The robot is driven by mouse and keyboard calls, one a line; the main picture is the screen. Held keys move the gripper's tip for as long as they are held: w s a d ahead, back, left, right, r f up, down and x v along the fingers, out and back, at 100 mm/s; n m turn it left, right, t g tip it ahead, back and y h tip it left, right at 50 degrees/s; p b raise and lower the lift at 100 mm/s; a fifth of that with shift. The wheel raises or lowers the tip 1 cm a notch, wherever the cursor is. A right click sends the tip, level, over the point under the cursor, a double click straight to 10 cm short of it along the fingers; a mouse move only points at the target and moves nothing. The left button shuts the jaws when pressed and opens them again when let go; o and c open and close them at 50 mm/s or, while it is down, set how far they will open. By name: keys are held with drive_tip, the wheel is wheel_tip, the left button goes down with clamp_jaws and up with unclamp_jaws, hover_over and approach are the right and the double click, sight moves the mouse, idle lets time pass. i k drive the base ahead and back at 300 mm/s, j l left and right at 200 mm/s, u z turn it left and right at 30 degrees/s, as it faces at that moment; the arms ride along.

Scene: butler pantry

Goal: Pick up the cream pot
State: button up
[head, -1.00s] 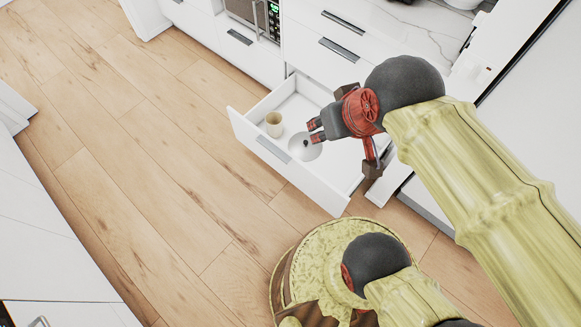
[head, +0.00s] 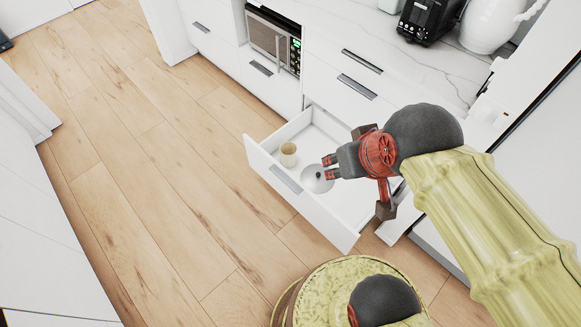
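The cream pot (head: 288,154) looks like a small beige, open-topped cup. It stands upright inside the open white drawer (head: 293,189), towards the drawer's front left. My gripper (head: 329,166) is over the drawer, to the right of the pot and apart from it, pointing left. Its two red-tipped fingers show a gap between them with nothing seen held. A round white dish or lid (head: 316,181) lies just below and left of the fingertips, partly hidden by them. I cannot tell whether the fingers touch it.
The white counter (head: 420,62) above the drawer holds a black toaster (head: 429,18) and a white jug (head: 487,28). A microwave (head: 272,38) sits left of the drawers. The wooden floor (head: 150,160) left of the drawer is clear.

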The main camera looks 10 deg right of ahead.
sight(288, 150)
drive_tip(key=i+j+z, duration=0.1)
drive_tip(key=z, duration=0.3)
drive_tip(key=i+j+z, duration=0.1)
drive_tip(key=z, duration=0.35)
drive_tip(key=i+j+z, duration=0.1)
drive_tip(key=j, duration=0.25)
drive_tip(key=i+j, duration=0.2)
drive_tip(key=i+j+z, duration=0.15)
drive_tip(key=j, duration=0.3)
drive_tip(key=i+j+z, duration=0.1)
drive_tip(key=j, duration=0.25)
drive_tip(key=i+j, duration=0.15)
drive_tip(key=j, duration=0.2)
drive_tip(key=z, duration=0.05)
